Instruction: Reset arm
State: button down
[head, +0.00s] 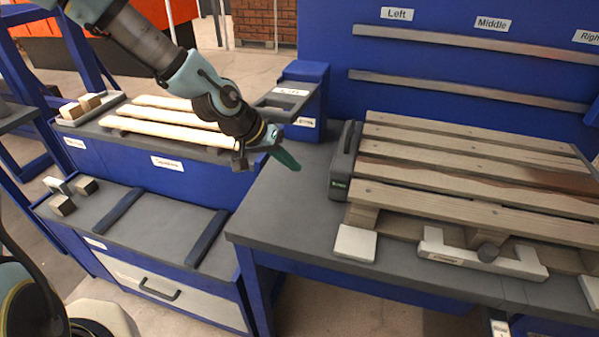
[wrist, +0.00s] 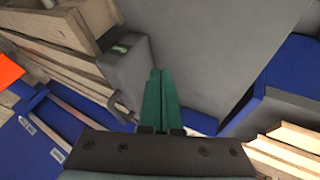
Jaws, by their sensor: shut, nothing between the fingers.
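My gripper (head: 288,161) has green fingers and hangs above the left part of the grey worktop (head: 285,215) in the head view. In the wrist view my gripper (wrist: 160,80) has its two green fingers together with nothing between them. My arm comes in from the upper left, bent at the wrist. The fingertips are left of the grey case and apart from it.
A wooden pallet (head: 470,190) lies on the worktop at right, with a grey case (head: 344,160) at its left end. A white bracket (head: 480,257) and a white block (head: 355,243) lie in front. Pale boards (head: 165,132) rest at left. The front-left worktop is bare.

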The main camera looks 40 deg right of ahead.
jog(key=shift+v, duration=2.4)
jog(key=shift+a, duration=0.1)
jog(key=w+a+f+n+t+y, duration=0.15)
jog(key=w+a, duration=0.25)
jog(key=a, duration=0.6)
jog(key=w+a+n+t+y, duration=0.1)
jog(key=w+a+n+y, duration=0.3)
jog(key=a, duration=0.5)
jog(key=a+r+n, duration=0.3)
jog(key=a, duration=0.7)
jog(key=a+r+n+t+y, duration=0.1)
jog(key=a+r+n, duration=0.2)
jog(key=a, duration=0.8)
jog(key=shift+s+r, duration=0.2)
jog(key=shift+r, duration=0.2)
